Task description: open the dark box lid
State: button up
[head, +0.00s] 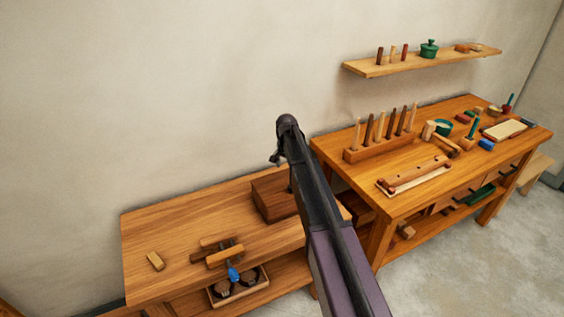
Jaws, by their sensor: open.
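The dark brown wooden box (272,200) stands at the right end of the low wooden bench in the head view. Its lid (270,185) looks shut and flat. My dark arm crosses in front of the box and hides its right side. A small dark piece shows at the box's right edge beside my arm, too small to identify.
A higher workbench (400,202) with a peg rack (378,148) stands right. A wall shelf (400,64) hangs above. The bench's left middle is clear.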

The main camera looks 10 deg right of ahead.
jog(key=s+f+b, duration=0.2)
jog(key=f, duration=0.1)
jog(key=shift+s+d+f+b, duration=0.2)
jog(key=shift+s+d+b, duration=0.1)
jog(key=shift+d+b, duration=0.1)
jog(key=f+b, duration=0.1)
jog(key=s+f+b, duration=0.1)
jog(key=f, duration=0.1)
jog(key=shift+s+d+b, duration=0.25)
jog(key=shift+b, duration=0.15)
notch_tip(320, 180, up, 14)
jog(key=p, duration=1.4)
jog(key=s+f+n+b, duration=0.2)
jog(key=s+f+b, duration=0.3)
jog(key=s, duration=0.7)
jog(key=shift+s+n, duration=0.25)
jog(key=shift+n, duration=0.15)
jog(key=shift+s+f, duration=0.1)
jog(key=s+n, duration=0.4)
jog(key=s, duration=1.3)
jog(key=shift+s, duration=0.2)
jog(key=shift+w+d, duration=0.1)
